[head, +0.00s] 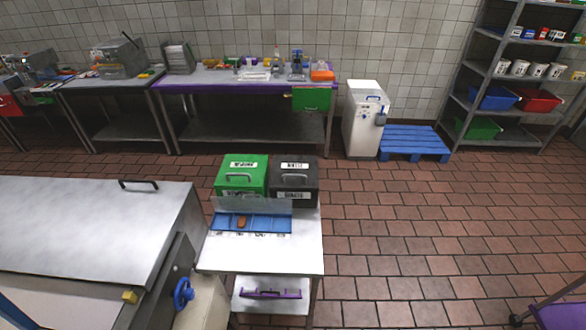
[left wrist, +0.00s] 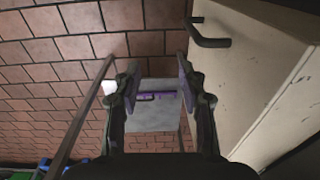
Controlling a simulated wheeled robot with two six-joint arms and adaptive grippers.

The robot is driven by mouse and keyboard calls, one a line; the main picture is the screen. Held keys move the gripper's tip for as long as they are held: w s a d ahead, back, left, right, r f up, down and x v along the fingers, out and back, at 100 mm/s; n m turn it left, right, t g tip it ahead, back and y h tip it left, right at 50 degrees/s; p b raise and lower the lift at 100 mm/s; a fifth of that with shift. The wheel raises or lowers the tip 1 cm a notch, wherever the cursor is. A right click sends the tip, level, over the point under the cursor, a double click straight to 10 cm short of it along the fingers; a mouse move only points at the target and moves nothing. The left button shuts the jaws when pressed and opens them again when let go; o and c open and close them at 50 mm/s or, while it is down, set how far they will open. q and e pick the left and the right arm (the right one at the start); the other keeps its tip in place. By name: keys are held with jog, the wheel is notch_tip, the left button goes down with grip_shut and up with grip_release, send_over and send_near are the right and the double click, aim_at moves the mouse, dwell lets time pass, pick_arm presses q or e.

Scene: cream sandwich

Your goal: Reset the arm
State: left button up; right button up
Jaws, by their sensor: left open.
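My left gripper (left wrist: 158,78) shows in the left wrist view with its two dark fingers spread apart and nothing between them. Beyond the gap between the fingers is a pale shelf (left wrist: 152,118) with a purple-handled item (left wrist: 157,96) on it, apart from the fingers. Neither gripper shows in the head view. My right gripper is in no view.
A small white cart (head: 306,250) holds a green box (head: 242,188), a black box (head: 306,185) and a blue tray (head: 278,222). A large steel lidded unit (head: 85,225) stands at left. A beige panel with a black handle (left wrist: 210,41) is close right of the gripper.

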pick_arm(q)
jog(key=s+a+f, duration=0.2)
jog(key=s+a, duration=0.1)
jog(key=s, duration=0.6)
jog(key=s+a+f, duration=0.3)
jog(key=s, duration=0.5)
notch_tip(320, 180, down, 13)
jog(key=b, duration=1.3)
jog(key=shift+s, duration=0.45)
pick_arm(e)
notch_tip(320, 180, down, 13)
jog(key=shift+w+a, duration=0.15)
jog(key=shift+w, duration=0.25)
pick_arm(q)
jog(key=shift+d, duration=0.1)
jog(key=shift+w, duration=0.1)
